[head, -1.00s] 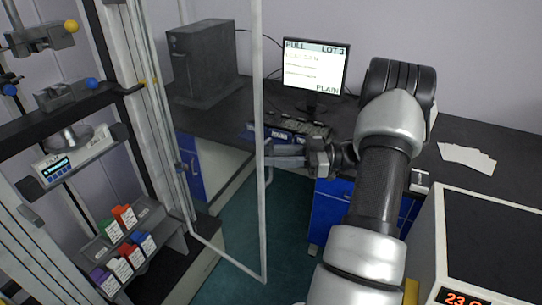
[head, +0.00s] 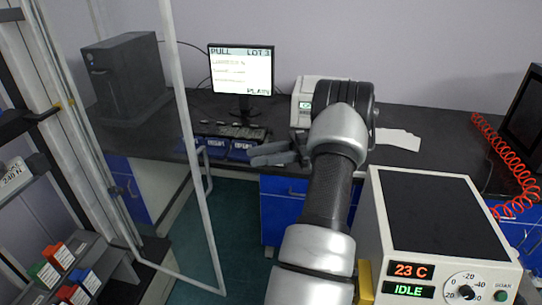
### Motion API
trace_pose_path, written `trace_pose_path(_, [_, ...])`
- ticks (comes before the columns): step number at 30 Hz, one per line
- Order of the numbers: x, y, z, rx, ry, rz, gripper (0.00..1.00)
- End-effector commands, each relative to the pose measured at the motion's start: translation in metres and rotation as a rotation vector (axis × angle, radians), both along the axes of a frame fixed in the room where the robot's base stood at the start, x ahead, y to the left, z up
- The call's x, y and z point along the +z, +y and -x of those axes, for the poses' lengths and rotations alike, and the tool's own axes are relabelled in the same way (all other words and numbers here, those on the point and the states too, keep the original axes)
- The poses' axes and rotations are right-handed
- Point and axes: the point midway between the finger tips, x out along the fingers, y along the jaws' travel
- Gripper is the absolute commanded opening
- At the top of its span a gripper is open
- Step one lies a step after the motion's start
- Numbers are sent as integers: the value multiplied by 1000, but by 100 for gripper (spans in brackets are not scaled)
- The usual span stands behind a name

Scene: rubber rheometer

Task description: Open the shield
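The shield (head: 187,120) is a clear panel in a pale metal frame, hinged at the test machine on the left. It stands swung out from the machine, over the floor. Its bar handle (head: 207,172) is on the free edge. My gripper (head: 254,154) is to the right of the handle, pointing left, with a visible space between fingertips and handle. Its two fingers look apart, with nothing seen between them. My forearm hides part of the wrist.
The testing machine (head: 60,110) and a rack of coloured boxes (head: 97,262) are at left. A desk (head: 405,150) with monitor (head: 241,72) and keyboard (head: 231,131) runs behind my gripper. A chamber reading 23 C (head: 432,215) stands at right front. Green floor (head: 228,220) is clear.

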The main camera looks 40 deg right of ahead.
Motion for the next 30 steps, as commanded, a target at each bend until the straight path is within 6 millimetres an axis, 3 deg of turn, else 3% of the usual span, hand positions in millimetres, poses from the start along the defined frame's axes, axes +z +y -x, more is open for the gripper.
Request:
trace_pose_path(7, [0,-24,13,-1,-2,-1,28])
trace_pose_path(25, [0,-26,14,0,0,-1,28])
trace_pose_path(28, [2,-25,7,-14,-5,13,28])
trace_pose_path(30, [5,-23,-11,-55,-13,47,28])
